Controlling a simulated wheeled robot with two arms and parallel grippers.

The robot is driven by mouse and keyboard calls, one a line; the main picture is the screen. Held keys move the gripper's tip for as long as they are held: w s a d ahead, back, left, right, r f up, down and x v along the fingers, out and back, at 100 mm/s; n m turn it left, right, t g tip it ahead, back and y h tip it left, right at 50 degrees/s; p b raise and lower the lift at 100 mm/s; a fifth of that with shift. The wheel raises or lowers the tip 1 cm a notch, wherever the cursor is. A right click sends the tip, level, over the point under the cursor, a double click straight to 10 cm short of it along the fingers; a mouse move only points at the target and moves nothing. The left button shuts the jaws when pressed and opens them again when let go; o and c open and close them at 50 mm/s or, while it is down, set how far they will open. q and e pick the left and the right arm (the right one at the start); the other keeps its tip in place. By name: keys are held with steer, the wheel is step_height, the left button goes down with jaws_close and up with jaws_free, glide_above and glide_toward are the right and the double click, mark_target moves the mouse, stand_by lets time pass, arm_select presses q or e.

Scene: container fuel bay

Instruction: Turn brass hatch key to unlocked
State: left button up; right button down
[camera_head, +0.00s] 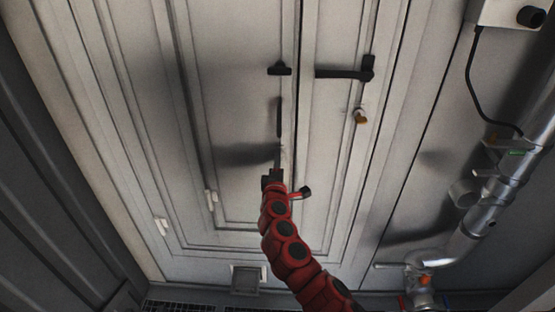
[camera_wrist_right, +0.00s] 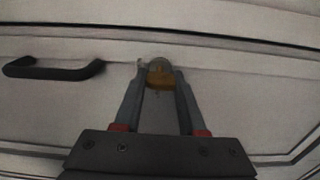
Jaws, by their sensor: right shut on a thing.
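My right gripper (camera_wrist_right: 160,80) is shut on a small rounded brass key (camera_wrist_right: 161,78), which sits between the fingertips against the pale door panel. In the head view my right arm comes up from below, and the right gripper (camera_head: 280,158) meets the left door panel just below a dark vertical handle (camera_head: 280,117). The key held there is hidden or too small to make out in the head view. Its turned position cannot be told. My left gripper is not in view.
A dark pull handle (camera_wrist_right: 55,69) is left of the key in the wrist view. On the right panel are a black lever (camera_head: 345,73) and another brass-coloured fitting (camera_head: 361,116). Silver pipes (camera_head: 470,235) run along the right wall.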

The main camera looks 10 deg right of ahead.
steer(key=shift+d+r, duration=0.1)
steer(key=shift+r, duration=0.1)
stand_by(0.3)
steer(key=shift+c, duration=2.4)
jaws_free()
steer(key=shift+f, duration=0.1)
steer(key=shift+s, duration=0.1)
steer(key=shift+s, duration=0.2)
steer(key=b+v, duration=0.3)
steer(key=v, duration=1.4)
steer(key=shift+w, duration=0.1)
